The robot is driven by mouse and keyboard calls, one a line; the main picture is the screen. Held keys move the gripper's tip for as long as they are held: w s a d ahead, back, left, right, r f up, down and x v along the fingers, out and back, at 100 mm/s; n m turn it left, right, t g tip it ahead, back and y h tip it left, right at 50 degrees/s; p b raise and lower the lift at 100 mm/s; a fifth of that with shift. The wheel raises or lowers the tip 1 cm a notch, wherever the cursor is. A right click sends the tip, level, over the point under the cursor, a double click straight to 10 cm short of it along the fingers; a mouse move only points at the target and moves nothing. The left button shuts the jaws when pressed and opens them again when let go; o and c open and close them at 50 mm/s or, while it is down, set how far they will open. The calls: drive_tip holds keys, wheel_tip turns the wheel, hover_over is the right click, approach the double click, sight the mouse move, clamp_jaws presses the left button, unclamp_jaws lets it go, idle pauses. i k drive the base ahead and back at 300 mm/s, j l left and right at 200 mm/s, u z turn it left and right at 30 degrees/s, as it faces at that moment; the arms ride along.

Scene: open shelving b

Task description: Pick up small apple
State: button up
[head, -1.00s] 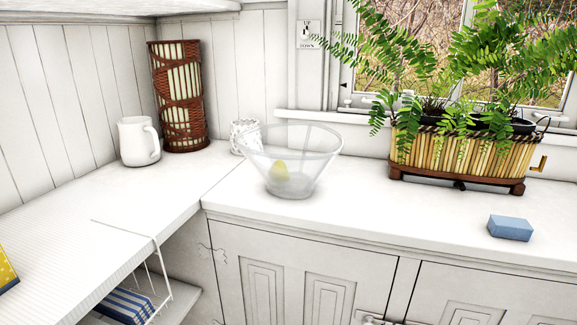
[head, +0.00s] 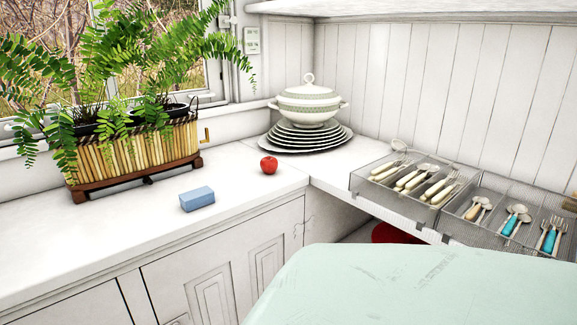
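A small red apple (head: 268,164) sits on the white counter (head: 225,225) in the head view, near the inside corner. It stands in front of a stack of plates and to the right of the blue sponge. Nothing covers it. My gripper is not in view.
A blue sponge (head: 197,199) lies left of the apple. A planter with ferns (head: 135,153) stands at the left by the window. Stacked plates (head: 290,141) bear a lidded tureen (head: 308,105). Cutlery trays (head: 362,187) are at the right. A pale green surface (head: 400,285) fills the lower right foreground.

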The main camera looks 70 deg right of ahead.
sight(269, 164)
drive_tip(key=z, duration=1.9)
drive_tip(key=u, duration=1.6)
drive_tip(key=z, duration=1.5)
drive_tip(key=i+j+z, duration=0.7)
drive_tip(key=z, duration=0.15)
drive_tip(key=j, duration=0.1)
